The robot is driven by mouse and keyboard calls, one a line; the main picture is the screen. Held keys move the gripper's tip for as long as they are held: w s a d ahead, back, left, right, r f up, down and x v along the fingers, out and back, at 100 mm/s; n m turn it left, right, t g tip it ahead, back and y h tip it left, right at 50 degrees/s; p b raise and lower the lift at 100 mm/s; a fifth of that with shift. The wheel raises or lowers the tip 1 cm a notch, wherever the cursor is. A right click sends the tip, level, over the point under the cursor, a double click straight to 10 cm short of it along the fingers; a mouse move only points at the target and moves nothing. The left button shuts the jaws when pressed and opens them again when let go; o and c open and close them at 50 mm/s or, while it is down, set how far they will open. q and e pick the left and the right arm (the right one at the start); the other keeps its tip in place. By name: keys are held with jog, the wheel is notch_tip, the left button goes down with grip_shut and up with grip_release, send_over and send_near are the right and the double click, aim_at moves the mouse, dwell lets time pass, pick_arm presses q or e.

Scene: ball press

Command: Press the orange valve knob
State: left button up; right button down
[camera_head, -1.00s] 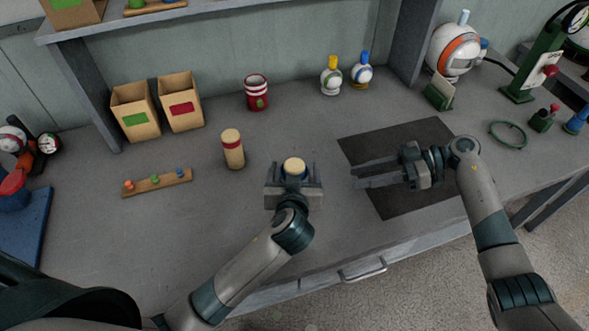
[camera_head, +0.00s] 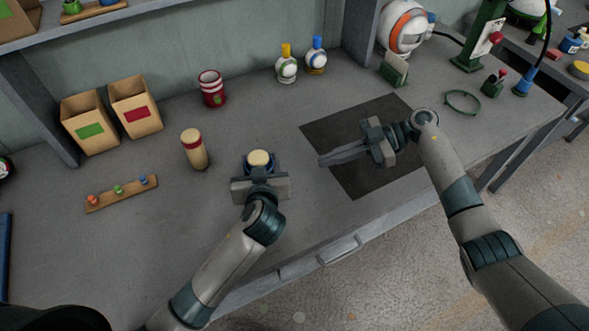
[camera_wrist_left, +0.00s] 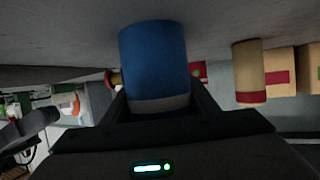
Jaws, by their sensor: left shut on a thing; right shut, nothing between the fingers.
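A small orange knob (camera_head: 93,200) stands at the left end of a wooden strip (camera_head: 130,190), beside a green knob (camera_head: 118,189) and a blue knob (camera_head: 143,180). My left gripper (camera_head: 261,165) is shut on a blue cylinder with a cream top (camera_head: 259,158), right of the strip. The left wrist view shows the blue cylinder (camera_wrist_left: 154,60) upside down in the picture, between the fingers. My right gripper (camera_head: 323,160) is shut and empty above the dark mat (camera_head: 370,180), far from the orange knob.
A cream cylinder with a red band (camera_head: 194,150) stands between the strip and my left gripper. Two cardboard boxes (camera_head: 88,125), a red striped can (camera_head: 212,90) and two bottles (camera_head: 287,67) stand farther back. The bench (camera_head: 130,240) is clear in front of the strip.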

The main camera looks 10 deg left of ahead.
jog(key=n, duration=0.5)
jog(key=shift+w+d+n, duration=0.1)
jog(key=shift+d+n, duration=0.2)
jog(key=shift+d, duration=0.1)
jog(key=n, duration=0.4)
jog(key=shift+d+f, duration=0.1)
jog(key=shift+d, duration=0.2)
jog(key=n, duration=0.4)
jog(key=shift+w+d, duration=0.1)
jog(key=shift+d, duration=0.2)
jog(key=n, duration=0.4)
jog(key=shift+d, duration=0.25)
jog(key=n, duration=0.4)
jog(key=shift+w+d+n, duration=0.15)
jog(key=shift+d+n, duration=0.15)
jog(key=shift+d, duration=0.05)
jog(key=n, duration=0.4)
jog(key=shift+d, duration=0.3)
jog(key=n, duration=0.4)
jog(key=shift+w+d+f, duration=0.1)
jog(key=shift+w+d, duration=0.05)
jog(key=shift+d, duration=0.15)
jog(key=n, duration=0.5)
jog(key=shift+d, duration=0.35)
jog(key=shift+a+y, duration=0.15)
jog(key=shift+y, duration=0.15)
